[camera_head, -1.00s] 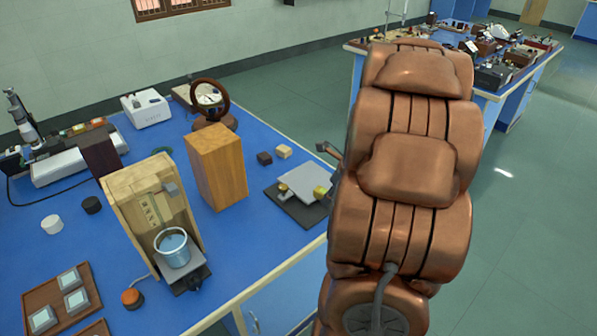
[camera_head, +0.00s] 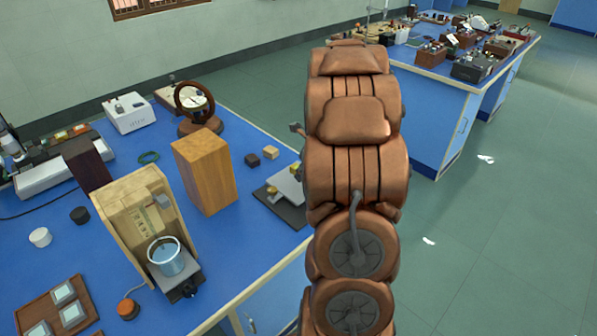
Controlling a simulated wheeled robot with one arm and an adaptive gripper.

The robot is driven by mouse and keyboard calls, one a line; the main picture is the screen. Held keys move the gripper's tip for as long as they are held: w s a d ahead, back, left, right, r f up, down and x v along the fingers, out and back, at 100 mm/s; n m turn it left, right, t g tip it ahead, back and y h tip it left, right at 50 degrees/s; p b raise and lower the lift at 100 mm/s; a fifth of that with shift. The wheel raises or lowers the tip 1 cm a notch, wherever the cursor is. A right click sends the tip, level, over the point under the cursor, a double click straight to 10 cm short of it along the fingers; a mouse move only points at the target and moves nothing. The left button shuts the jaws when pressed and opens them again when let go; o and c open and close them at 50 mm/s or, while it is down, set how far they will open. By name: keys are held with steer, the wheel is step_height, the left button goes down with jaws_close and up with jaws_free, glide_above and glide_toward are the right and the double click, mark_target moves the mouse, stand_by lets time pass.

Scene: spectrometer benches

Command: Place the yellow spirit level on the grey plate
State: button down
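The grey plate (camera_head: 287,185) lies on a dark base at the right edge of the near blue bench, its right part hidden behind my arm. A small yellow piece (camera_head: 296,168) shows at the plate's far right edge, beside my arm. It may be the yellow spirit level, but it is too small and covered to be sure. Another small yellowish piece sits at the plate's left corner. My gripper (camera_head: 297,130) is mostly hidden behind my copper-coloured arm; only a small grey part sticks out on the left, above the plate. Its fingers and any held thing are not visible.
A wooden block (camera_head: 205,172) stands left of the plate. A small dark cube (camera_head: 252,160) and a pale cube (camera_head: 271,153) lie behind it. A wooden stand with a glass beaker (camera_head: 166,257) is nearer. Another bench (camera_head: 432,110) stands behind right, with open floor beside it.

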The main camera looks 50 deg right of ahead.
steer(key=shift+w+d+p, duration=0.15)
steer(key=shift+w+d, duration=0.1)
steer(key=shift+w, duration=0.4)
steer(key=shift+w+d+p, duration=0.15)
steer(key=shift+w+d, duration=0.05)
steer(key=shift+w, duration=0.4)
steer(key=shift+w+d+f, duration=0.15)
steer(key=shift+w+f, duration=0.1)
steer(key=shift+w, duration=0.3)
steer(key=shift+f+p, duration=0.6)
steer(key=shift+f, duration=1.05)
steer(key=shift+f, duration=0.15)
steer(key=c, duration=0.9)
jaws_free()
